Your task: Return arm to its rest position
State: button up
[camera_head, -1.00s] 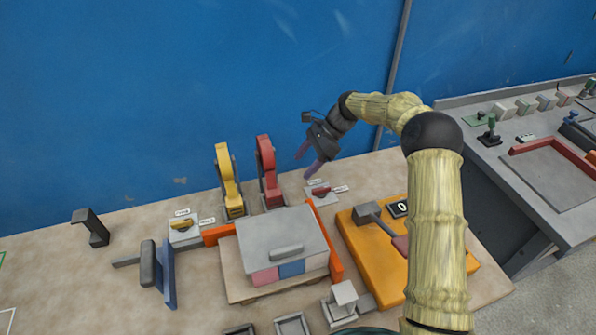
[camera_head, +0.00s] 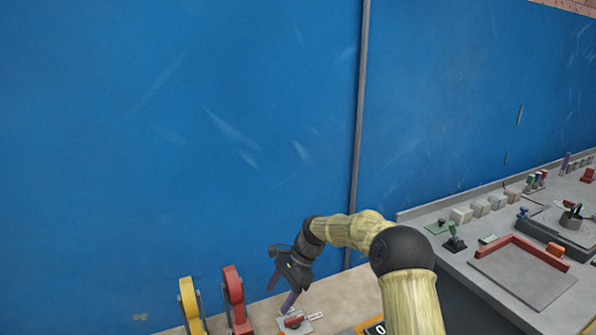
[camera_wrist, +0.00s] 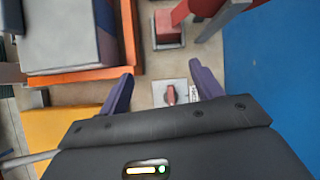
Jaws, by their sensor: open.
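My gripper (camera_head: 282,291) shows low in the head view, in front of the blue wall, with its purple fingers pointing down. It also shows in the wrist view (camera_wrist: 163,88), where the two purple fingers are spread apart with nothing between them. Below and beyond the fingertips, a small red switch (camera_wrist: 169,95) on a light plate lies on the table. The same red switch (camera_head: 293,320) shows just under the gripper in the head view, apart from the fingers as far as I can tell.
A yellow lever (camera_head: 190,305) and a red lever (camera_head: 235,300) stand left of my gripper. A blue wall (camera_head: 180,140) rises behind. A grey bench (camera_head: 470,235) with a red-edged tray (camera_head: 525,275) is at right. In the wrist view, an orange-edged box (camera_wrist: 70,40) is at upper left.

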jog(key=s+d+r+n+t+h+p, duration=0.1)
jog(key=s+d+r+n, duration=0.3)
jog(key=s+d, duration=0.6)
jog(key=s+d+r+n+t+h+p, duration=0.2)
jog(key=s+d+r+n+t+h, duration=0.2)
jog(key=s+d+n, duration=0.3)
jog(key=s+d, duration=0.4)
jog(key=s, duration=0.5)
jog(key=shift+s+r+h, duration=0.15)
jog(key=shift+r+h, duration=0.15)
